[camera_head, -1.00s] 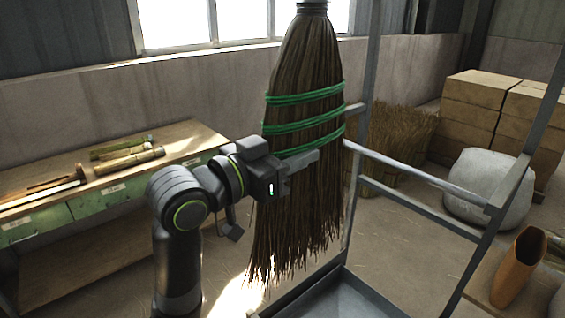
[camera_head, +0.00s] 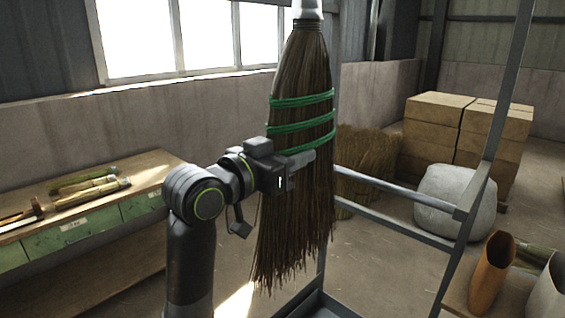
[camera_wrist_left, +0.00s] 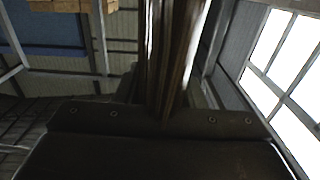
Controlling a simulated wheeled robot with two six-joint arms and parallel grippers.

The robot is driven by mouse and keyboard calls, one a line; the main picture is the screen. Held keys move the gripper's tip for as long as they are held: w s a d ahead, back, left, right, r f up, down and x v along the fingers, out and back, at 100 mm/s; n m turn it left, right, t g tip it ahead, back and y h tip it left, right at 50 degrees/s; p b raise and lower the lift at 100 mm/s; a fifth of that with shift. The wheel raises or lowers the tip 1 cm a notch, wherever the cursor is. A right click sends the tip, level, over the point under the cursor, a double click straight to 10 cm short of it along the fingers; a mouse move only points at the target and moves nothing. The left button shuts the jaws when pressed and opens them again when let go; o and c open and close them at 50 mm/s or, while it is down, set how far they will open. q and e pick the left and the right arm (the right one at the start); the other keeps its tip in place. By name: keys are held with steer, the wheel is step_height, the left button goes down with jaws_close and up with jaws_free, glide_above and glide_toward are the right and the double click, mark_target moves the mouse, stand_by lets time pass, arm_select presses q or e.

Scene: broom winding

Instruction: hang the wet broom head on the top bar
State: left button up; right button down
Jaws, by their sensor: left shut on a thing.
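The broom head (camera_head: 298,95) hangs upright, brown bristles fanning downward, with green bands around its upper half and a metal collar at its top. My left gripper (camera_head: 298,163) is shut on the bristles just below the lowest band. In the left wrist view, brown bristles (camera_wrist_left: 172,60) rise close from the gripper's dark body. The metal rack (camera_head: 497,125) stands behind and to the right of the broom head. One rack crossbar (camera_head: 395,188) runs at about the gripper's height. The top bar is not in view. My right gripper is not in view.
A workbench (camera_head: 140,168) with green drawers and tools stands at left. Cardboard boxes (camera_head: 435,125), a bristle pile (camera_head: 365,155) and a pale rounded sack (camera_head: 450,200) lie behind the rack. An orange-brown container (camera_head: 490,275) stands at lower right.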

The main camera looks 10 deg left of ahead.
arm_select(q)
steer(key=shift+w+d+f+b, duration=0.5)
steer(key=shift+w+f+b, duration=0.1)
steer(key=shift+w+b, duration=0.1)
steer(key=shift+w+d+f+b, duration=0.5)
steer(key=shift+w+f+b, duration=0.1)
steer(key=shift+w, duration=0.1)
